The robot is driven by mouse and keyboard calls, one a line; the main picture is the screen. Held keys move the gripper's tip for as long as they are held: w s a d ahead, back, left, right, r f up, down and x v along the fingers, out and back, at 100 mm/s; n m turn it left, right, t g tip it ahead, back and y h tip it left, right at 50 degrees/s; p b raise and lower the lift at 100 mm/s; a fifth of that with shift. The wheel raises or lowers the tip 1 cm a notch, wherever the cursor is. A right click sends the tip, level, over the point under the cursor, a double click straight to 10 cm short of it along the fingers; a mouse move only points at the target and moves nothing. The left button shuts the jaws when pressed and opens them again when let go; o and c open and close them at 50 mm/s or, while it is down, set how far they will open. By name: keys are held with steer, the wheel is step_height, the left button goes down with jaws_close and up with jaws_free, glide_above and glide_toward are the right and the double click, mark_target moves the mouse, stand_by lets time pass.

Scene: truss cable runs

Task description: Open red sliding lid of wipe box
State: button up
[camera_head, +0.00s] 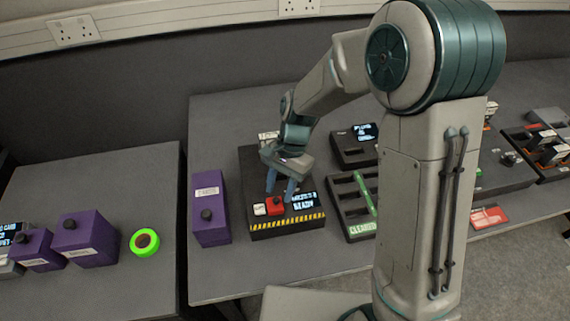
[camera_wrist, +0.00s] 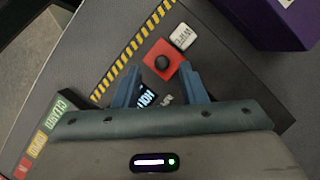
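The wipe box is a dark unit (camera_head: 258,175) with a yellow-black striped front edge and a lit display. Its red sliding lid (camera_head: 276,207) sits near the front, beside a white label tile. My gripper (camera_head: 281,191) is over the box, pointing down at the lid. In the wrist view my gripper (camera_wrist: 159,70) is open, its blue fingers apart on either side of the knob's line. Contact with the knob cannot be told. Nothing is held.
A purple box (camera_head: 211,225) stands just left of the wipe box. A dark compartment tray (camera_head: 343,192) with green labels lies to the right. More purple boxes (camera_head: 88,243) and a green ring (camera_head: 145,242) rest on the left table, across a gap.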

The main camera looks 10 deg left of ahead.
steer(key=v, duration=1.2)
steer(key=shift+r+b, duration=0.2)
steer(key=shift+b, duration=0.1)
steer(key=shift+d, duration=0.1)
steer(key=s+d+r+n+t+h, duration=0.1)
steer(key=s+d+n+t, duration=0.1)
steer(key=s+d, duration=0.5)
steer(key=s+d+r+n+t+h, duration=0.1)
steer(key=s+d+t, duration=0.4)
steer(key=d, duration=0.7)
steer(key=shift+s+r+n, duration=0.6)
steer(key=shift+s+n, duration=0.3)
steer(key=shift+n, duration=0.3)
steer(key=shift+a, duration=0.15)
